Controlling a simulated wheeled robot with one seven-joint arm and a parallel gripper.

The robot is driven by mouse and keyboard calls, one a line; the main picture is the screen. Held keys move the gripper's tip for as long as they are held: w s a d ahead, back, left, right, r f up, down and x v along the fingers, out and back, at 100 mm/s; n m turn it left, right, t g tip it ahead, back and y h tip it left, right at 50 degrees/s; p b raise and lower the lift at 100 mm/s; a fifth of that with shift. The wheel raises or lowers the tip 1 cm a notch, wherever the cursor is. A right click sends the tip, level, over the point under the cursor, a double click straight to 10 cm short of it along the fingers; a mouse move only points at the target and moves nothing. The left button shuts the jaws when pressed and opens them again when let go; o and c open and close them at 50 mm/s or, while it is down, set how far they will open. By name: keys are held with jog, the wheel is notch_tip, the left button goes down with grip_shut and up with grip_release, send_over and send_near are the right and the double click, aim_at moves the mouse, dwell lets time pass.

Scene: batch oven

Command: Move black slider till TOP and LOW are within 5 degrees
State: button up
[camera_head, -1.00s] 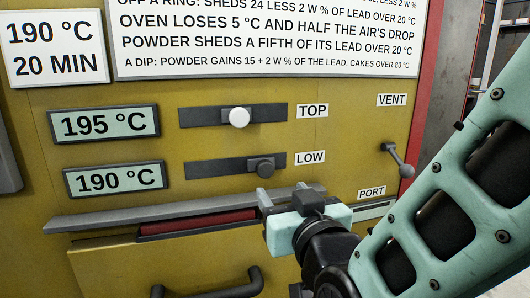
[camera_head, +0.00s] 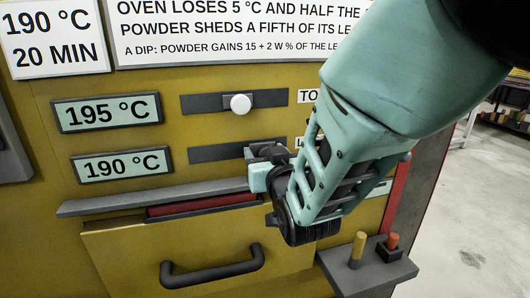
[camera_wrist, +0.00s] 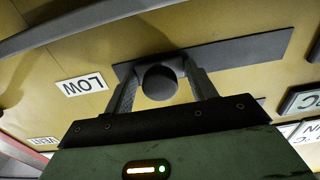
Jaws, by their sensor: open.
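The black slider knob (camera_wrist: 159,82) sits on its dark track beside the LOW label (camera_wrist: 82,85). In the wrist view it lies between the two fingers of my gripper (camera_wrist: 162,88); the fingers are open, and I cannot tell whether either touches it. In the head view my gripper (camera_head: 262,160) and arm cover the knob. The LOW track (camera_head: 215,153) shows to their left. The upper display (camera_head: 107,112) beside the TOP row reads 195 °C. The lower display (camera_head: 123,164) reads 190 °C.
A white slider knob (camera_head: 240,104) sits on the TOP track just above my gripper. A grey ledge (camera_head: 110,202), a drawer handle (camera_head: 212,269) and a side shelf with two pegs (camera_head: 362,272) stick out below.

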grip_shut()
jog(key=shift+w+d+f+b, duration=0.15)
jog(key=shift+d+b, duration=0.3)
jog(key=shift+b, duration=0.1)
jog(key=shift+w+d, duration=0.1)
jog(key=shift+d, duration=0.3)
grip_release()
jog(key=b+v, duration=1.3)
jog(key=v, duration=0.4)
jog(key=shift+s+r, duration=0.25)
